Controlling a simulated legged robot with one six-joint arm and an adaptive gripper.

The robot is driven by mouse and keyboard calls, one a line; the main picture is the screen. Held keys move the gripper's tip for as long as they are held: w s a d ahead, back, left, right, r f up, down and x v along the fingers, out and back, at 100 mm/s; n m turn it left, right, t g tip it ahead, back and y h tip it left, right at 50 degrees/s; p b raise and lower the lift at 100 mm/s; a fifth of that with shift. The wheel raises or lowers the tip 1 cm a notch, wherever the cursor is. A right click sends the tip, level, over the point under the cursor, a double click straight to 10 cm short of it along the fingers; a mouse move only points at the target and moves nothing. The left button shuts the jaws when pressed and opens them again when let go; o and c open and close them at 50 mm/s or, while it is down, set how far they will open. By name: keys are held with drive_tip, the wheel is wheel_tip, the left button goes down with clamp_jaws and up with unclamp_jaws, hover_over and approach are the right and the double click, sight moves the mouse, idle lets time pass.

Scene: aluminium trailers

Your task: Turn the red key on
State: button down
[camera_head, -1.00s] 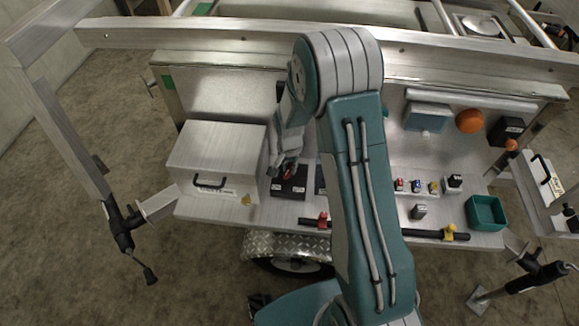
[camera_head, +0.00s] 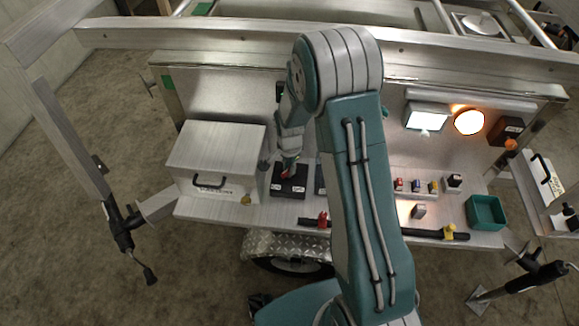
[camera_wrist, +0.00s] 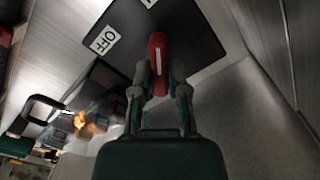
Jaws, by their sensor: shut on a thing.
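The red key (camera_wrist: 157,52) sits on a black switch box (camera_wrist: 185,25) with white labels; one label reads OFF (camera_wrist: 102,40). In the wrist view my gripper (camera_wrist: 158,85) is shut on the red key, one finger on each side. In the head view my gripper (camera_head: 289,160) reaches down onto the black switch box (camera_head: 289,182) on the trailer shelf. There the key is mostly hidden by the fingers. A square lamp (camera_head: 426,117) and a round orange lamp (camera_head: 469,122) on the back panel are lit.
A silver box with a black handle (camera_head: 212,160) stands left of the switch box. Small coloured blocks (camera_head: 416,186) and a green bin (camera_head: 486,212) are on the shelf at right. A black bar with red and yellow clamps (camera_head: 425,233) runs along the front edge.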

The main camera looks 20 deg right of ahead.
sight(288, 168)
drive_tip(key=shift+s+f, duration=0.1)
drive_tip(key=c, duration=0.6)
unclamp_jaws()
drive_tip(key=shift+a, duration=0.1)
drive_tip(key=shift+c, duration=0.2)
drive_tip(key=shift+r, duration=0.45)
wheel_tip(288, 168, up, 11)
drive_tip(key=shift+a+r, duration=0.1)
drive_tip(key=shift+r, duration=0.05)
